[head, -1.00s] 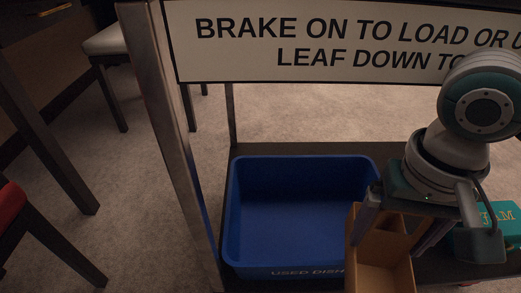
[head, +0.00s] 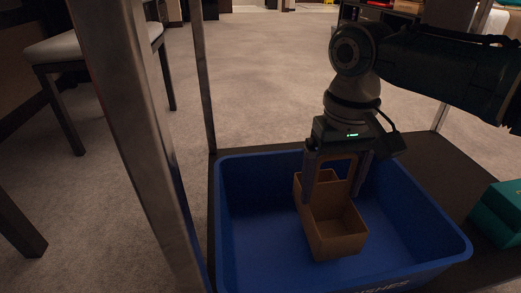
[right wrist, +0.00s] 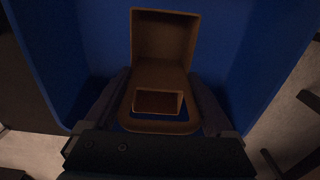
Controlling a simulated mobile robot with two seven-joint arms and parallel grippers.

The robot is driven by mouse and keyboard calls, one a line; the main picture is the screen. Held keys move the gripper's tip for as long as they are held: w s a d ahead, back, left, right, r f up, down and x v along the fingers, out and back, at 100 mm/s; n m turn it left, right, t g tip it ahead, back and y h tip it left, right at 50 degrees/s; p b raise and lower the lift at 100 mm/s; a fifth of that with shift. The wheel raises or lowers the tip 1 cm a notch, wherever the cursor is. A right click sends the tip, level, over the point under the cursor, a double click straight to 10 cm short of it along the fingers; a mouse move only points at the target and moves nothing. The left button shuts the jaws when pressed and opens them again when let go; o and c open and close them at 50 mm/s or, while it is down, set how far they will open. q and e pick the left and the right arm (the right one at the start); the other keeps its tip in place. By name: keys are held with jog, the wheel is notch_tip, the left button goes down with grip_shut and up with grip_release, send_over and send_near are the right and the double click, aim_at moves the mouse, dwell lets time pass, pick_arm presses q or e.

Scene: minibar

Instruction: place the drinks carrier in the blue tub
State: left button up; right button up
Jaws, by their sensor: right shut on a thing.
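The drinks carrier (head: 338,232) is a tan, open-topped box with compartments and an upright handle. It is inside the walls of the blue tub (head: 240,215), near its middle; I cannot tell whether it touches the tub floor. My right gripper (head: 336,188) is shut on the carrier's handle from above. In the right wrist view the carrier (right wrist: 163,75) shows between the fingers, with blue tub surface (right wrist: 225,50) around it. The carrier looks empty. My left gripper is not in view.
The tub stands on a dark cart shelf (head: 440,170) between metal posts (head: 203,90). A teal box (head: 500,212) sits on the shelf right of the tub. A chair (head: 90,50) stands on the carpet at left.

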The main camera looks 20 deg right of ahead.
aim_at(322, 221)
notch_tip(322, 221, down, 6)
jog(key=b, duration=0.3)
jog(key=shift+w+r+b, duration=0.1)
jog(key=shift+r+b, duration=0.15)
jog(key=shift+b, duration=0.15)
jog(key=shift+r, duration=0.15)
jog(key=o, duration=1.5)
